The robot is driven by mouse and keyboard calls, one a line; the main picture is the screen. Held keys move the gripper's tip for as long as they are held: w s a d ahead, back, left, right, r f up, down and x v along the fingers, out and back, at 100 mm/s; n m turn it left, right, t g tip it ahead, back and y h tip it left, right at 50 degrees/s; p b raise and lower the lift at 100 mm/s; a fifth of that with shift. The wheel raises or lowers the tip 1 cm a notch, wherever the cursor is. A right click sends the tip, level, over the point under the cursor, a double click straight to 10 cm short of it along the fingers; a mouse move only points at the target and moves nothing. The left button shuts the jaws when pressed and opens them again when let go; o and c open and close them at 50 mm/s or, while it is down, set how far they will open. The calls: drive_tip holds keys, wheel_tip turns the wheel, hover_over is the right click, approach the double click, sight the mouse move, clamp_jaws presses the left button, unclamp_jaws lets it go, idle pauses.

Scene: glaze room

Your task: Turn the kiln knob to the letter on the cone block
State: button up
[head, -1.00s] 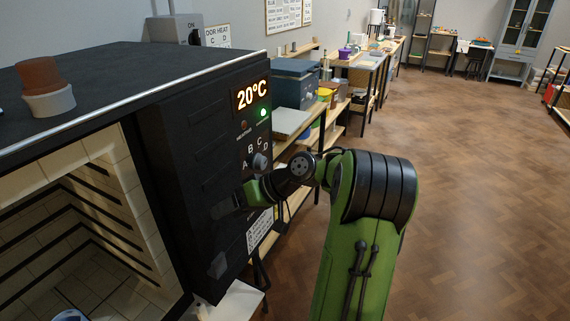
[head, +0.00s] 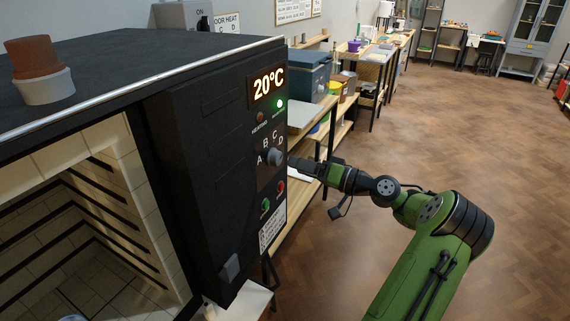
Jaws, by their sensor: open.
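The kiln knob (head: 274,157) is a grey dial on the kiln's dark control panel (head: 268,190). The letters A, B, C and D stand around its left and upper side. I cannot tell which letter it points at. My gripper (head: 297,164) is open, just right of the knob and facing the panel. Its dark fingertips are small here, and I cannot tell whether they touch the knob. I cannot make out a cone block. The kiln (head: 110,65) is open at the front, showing pale brick walls with dark grooves.
The display (head: 268,88) reads 20°C, with a lit green lamp (head: 280,104) below. Green (head: 265,205) and red (head: 281,187) buttons sit under the knob. A brown pot in a pale bowl (head: 45,91) stands on the kiln. Shelving (head: 335,135) runs behind my gripper; floor at right is clear.

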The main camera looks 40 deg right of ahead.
sight(279, 160)
drive_tip(key=x, duration=0.5)
drive_tip(key=shift+w+a, duration=0.1)
drive_tip(key=shift+w, duration=0.15)
drive_tip(key=c, duration=1)
drive_tip(key=shift+c, duration=0.2)
